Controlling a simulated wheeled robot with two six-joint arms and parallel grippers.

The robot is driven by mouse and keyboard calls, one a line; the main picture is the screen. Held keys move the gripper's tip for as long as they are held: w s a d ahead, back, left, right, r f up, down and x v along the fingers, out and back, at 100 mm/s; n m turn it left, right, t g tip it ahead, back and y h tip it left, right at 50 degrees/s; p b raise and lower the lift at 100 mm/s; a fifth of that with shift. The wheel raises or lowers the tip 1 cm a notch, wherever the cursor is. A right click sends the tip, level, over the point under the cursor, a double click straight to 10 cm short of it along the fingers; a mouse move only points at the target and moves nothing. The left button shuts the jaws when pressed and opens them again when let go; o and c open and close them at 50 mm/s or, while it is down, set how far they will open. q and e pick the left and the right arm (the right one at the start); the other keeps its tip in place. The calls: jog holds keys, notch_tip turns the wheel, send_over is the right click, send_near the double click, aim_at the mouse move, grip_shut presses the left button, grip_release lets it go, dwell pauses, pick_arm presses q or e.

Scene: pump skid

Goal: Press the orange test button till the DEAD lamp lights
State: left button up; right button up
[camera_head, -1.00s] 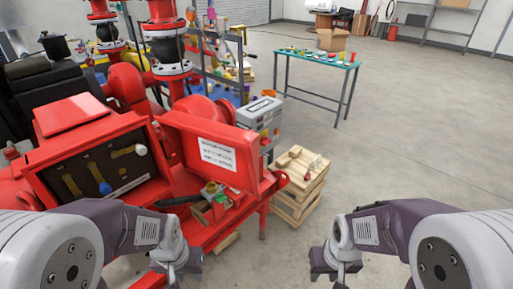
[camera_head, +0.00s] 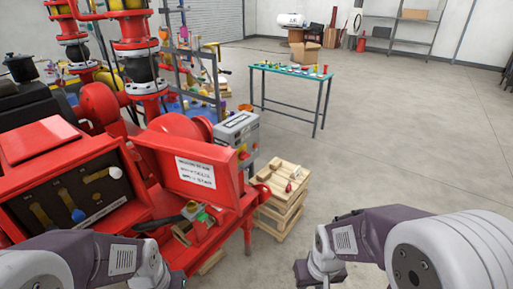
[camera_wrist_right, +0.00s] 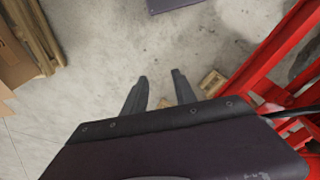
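A grey control box (camera_head: 237,132) stands at the right end of the red skid, behind the open red lid. Its right-hand face carries small coloured parts, too small to tell an orange button or a DEAD lamp among them. My right gripper (camera_wrist_right: 160,82) is open and empty above the concrete floor in the wrist view. In the head view my right wrist is low, right of the skid, apart from the grey box. My left wrist is low in front of the skid in the head view; its fingertips are not clear.
The red lid with a white label (camera_head: 195,172) stands up before the grey box. Small coloured parts (camera_head: 197,217) lie on the skid's front. Wooden pallets (camera_head: 283,190) are stacked right of the skid. A teal table (camera_head: 290,70) stands behind. The floor at right is clear.

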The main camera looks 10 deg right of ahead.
grip_shut()
dwell(1.5)
